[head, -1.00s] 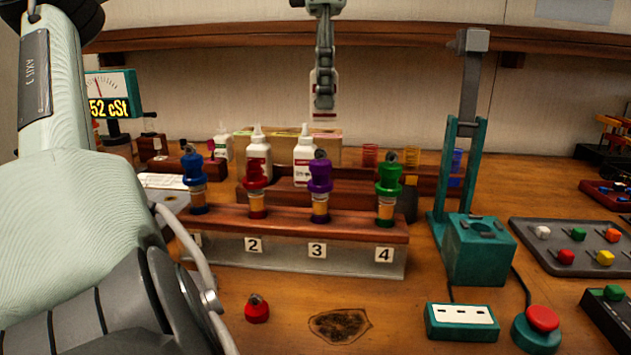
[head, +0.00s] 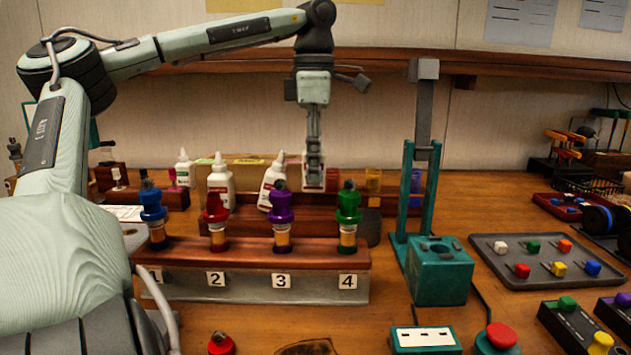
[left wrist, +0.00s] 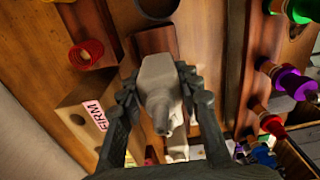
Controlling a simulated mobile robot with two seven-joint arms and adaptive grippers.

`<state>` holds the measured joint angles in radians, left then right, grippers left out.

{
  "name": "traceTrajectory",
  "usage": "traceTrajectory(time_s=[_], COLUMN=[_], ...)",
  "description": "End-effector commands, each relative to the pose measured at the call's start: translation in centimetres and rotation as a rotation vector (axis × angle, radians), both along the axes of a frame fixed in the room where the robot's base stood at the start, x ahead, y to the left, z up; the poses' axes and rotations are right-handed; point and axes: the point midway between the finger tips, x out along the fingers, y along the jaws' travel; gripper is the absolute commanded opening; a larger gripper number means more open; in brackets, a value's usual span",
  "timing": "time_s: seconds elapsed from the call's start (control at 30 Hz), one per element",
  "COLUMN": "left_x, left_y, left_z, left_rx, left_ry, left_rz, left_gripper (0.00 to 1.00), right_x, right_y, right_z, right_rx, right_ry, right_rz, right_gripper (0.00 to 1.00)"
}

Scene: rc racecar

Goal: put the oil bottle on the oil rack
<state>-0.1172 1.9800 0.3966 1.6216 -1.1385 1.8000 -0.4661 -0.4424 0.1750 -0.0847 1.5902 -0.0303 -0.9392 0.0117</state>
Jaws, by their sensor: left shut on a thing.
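My left gripper (head: 314,165) points down behind the row of shocks. Two more bottles (head: 220,183) (head: 183,168) stand upright. The wooden oil rack (head: 252,222) is partly hidden behind the shock stand. My right gripper is out of view.
The shock stand (head: 216,293) with blue, red, purple and green-topped shocks is in front. A teal press (head: 440,270) stands to the right. A box (left wrist: 85,115) marked FIRM and a red ring (left wrist: 86,53) are near the gripper.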

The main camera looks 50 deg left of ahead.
Motion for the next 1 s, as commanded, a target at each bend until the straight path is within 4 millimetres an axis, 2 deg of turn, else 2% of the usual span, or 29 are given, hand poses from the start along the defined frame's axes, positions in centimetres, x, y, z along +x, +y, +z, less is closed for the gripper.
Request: traceTrajectory(time_s=[0.17, 0.4, 0.9, 0.93, 1.0], left_x=[0.4, 0.4, 0.4, 0.4, 0.4], left_y=[-0.2, -0.2, -0.1, -0.1, -0.1], left_z=[-0.9, -4.0, -4.5, -4.4, -4.4], left_rx=[-0.002, -0.002, 0.000, 0.000, 0.000], left_ry=[-0.002, -0.005, -0.004, -0.004, -0.004], left_rz=[-0.002, -0.001, 0.000, 0.000, 0.000], left_gripper=[0.00, 0.00, 0.00, 0.37, 0.46], right_x=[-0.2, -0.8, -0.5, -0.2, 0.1], right_y=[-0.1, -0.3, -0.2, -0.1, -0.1], right_z=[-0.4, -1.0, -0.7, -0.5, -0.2], right_rx=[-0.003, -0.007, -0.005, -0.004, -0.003], right_ry=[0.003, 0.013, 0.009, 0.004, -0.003], right_rz=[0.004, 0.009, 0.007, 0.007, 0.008], right_gripper=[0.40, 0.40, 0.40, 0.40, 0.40])
